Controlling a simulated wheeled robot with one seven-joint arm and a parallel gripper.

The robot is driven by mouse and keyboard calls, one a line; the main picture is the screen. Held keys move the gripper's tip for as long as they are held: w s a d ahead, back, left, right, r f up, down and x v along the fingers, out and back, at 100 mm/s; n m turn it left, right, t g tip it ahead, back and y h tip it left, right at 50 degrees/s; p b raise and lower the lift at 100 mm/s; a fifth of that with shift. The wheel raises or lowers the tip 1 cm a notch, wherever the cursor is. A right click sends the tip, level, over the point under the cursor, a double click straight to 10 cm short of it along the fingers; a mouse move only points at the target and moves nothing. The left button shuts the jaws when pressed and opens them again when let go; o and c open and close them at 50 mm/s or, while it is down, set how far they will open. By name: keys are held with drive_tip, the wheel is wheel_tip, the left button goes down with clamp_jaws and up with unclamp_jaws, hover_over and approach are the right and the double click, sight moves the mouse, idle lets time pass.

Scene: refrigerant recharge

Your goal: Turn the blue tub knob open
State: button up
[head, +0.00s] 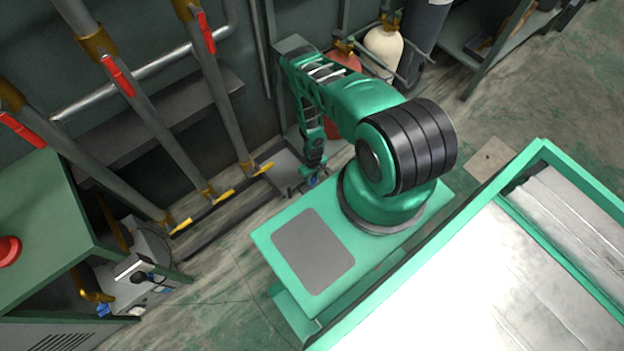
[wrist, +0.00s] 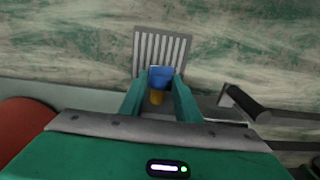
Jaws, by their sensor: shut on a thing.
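The blue tub knob (wrist: 161,77) sits on a short brass stem (wrist: 157,98) in the middle of the wrist view. My gripper (wrist: 160,86) has its two green fingers on either side of the knob and is shut on it. In the head view my gripper (head: 312,177) is low near the floor, beyond my base, and the knob is mostly hidden there. I cannot tell how far the knob is turned.
A slatted grey plate (wrist: 162,48) lies just beyond the knob. A red cylinder (wrist: 24,126) is at the left and a dark bar (wrist: 244,102) at the right. In the head view, pipes with red handles (head: 118,76) stand left, and a cream tank (head: 383,48) stands behind.

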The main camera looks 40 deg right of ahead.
drive_tip(key=shift+d+f+y, duration=0.1)
drive_tip(key=shift+d+y, duration=0.15)
drive_tip(key=shift+y, duration=0.75)
drive_tip(key=shift+d+f+y, duration=0.1)
drive_tip(key=shift+d+y, duration=0.15)
drive_tip(key=shift+y, duration=0.75)
drive_tip(key=shift+r, duration=0.1)
drive_tip(key=o, duration=1)
drive_tip(key=v, duration=1)
drive_tip(key=shift+d+r, duration=0.1)
drive_tip(key=shift+r, duration=0.25)
